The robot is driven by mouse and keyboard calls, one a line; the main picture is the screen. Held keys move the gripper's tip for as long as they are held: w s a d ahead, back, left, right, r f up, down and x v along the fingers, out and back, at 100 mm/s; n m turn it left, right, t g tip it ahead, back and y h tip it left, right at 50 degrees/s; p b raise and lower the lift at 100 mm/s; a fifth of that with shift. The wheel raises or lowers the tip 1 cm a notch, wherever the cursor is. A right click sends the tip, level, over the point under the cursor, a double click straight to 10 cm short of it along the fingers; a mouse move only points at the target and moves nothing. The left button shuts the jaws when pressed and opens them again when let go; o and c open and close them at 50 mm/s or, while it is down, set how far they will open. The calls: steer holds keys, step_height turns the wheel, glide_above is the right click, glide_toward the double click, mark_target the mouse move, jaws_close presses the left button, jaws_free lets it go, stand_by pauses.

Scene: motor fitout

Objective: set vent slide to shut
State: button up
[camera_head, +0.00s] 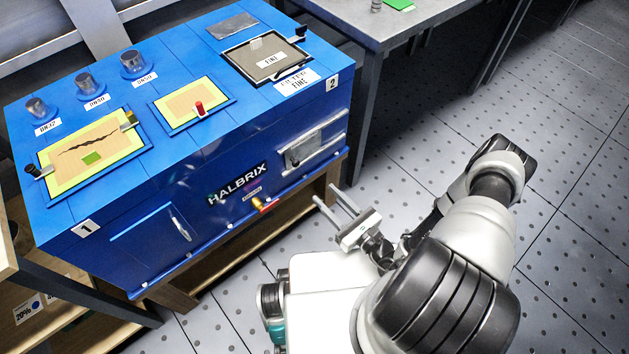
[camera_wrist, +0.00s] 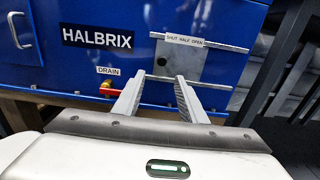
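The vent slide is a grey metal plate (camera_wrist: 180,62) between two rails on the blue cabinet's front face, with a small dark knob or hole near its left side. It also shows in the head view (camera_head: 304,148) at the right end of the front. A strip label (camera_wrist: 184,40) on the upper rail reads SHUT, HALF, OPEN. I cannot tell for certain which mark the plate stands at. My gripper (camera_wrist: 159,77) is open and empty, its fingers pointing at the cabinet just below the plate, apparently apart from it. In the head view my gripper (camera_head: 327,193) is in front of the cabinet's lower right.
A red-handled drain valve (camera_wrist: 106,91) sticks out low, left of my fingers. A door handle (camera_head: 180,228) is farther left. The cabinet top (camera_head: 205,60) carries knobs, yellow-framed panels and a filter tray. A grey table (camera_head: 380,25) stands behind right. The floor at right is clear.

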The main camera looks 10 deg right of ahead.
steer(key=v, duration=0.3)
steer(key=shift+s+d, duration=0.15)
steer(key=shift+s, duration=0.2)
steer(key=a+r+n+g+y, duration=0.2)
steer(key=r+n+g, duration=0.65)
steer(key=r, duration=0.45)
steer(key=a+r+n+g+y, duration=0.1)
steer(key=r+n+g+y, duration=0.1)
steer(key=r+n+g, duration=0.7)
steer(key=s+d+r+n+t+h, duration=0.2)
steer(key=s+r+n+h, duration=0.1)
steer(key=r, duration=0.5)
steer(key=s+d+r+n+t+h, duration=0.2)
steer(key=r+h, duration=0.4)
steer(key=r, duration=0.3)
steer(key=s+d+r+n+t+h, duration=0.2)
steer(key=s+r+n+t+h, duration=0.2)
steer(key=r, duration=0.4)
steer(key=n+h, duration=0.1)
steer(key=n, duration=0.1)
steer(key=shift+s+r+n, duration=0.3)
steer(key=shift+r+n, duration=0.05)
